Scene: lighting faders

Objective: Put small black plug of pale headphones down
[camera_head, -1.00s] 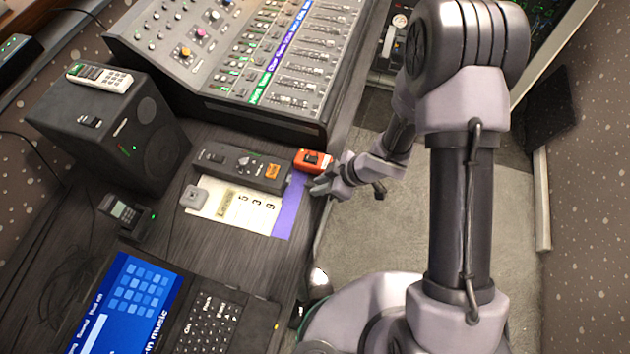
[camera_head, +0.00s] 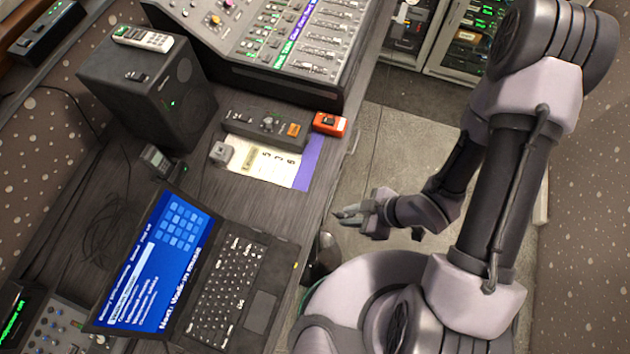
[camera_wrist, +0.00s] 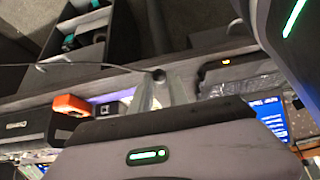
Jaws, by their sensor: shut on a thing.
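My gripper (camera_head: 350,214) is over the floor, just off the right edge of the desk. In the wrist view its two fingers (camera_wrist: 163,92) point away, shut on a small black plug (camera_wrist: 158,74) at their tips. A thin dark cable (camera_wrist: 90,64) runs left from the plug. In the head view the plug is too small to make out. The pale headphones cannot be made out in either view.
On the desk (camera_head: 222,192) are an open laptop (camera_head: 262,305), an orange-red box (camera_head: 330,124), a grey controller (camera_head: 258,132) on a paper sheet, a speaker (camera_head: 150,95) and a mixer (camera_head: 290,62). Bare desk lies between sheet and laptop.

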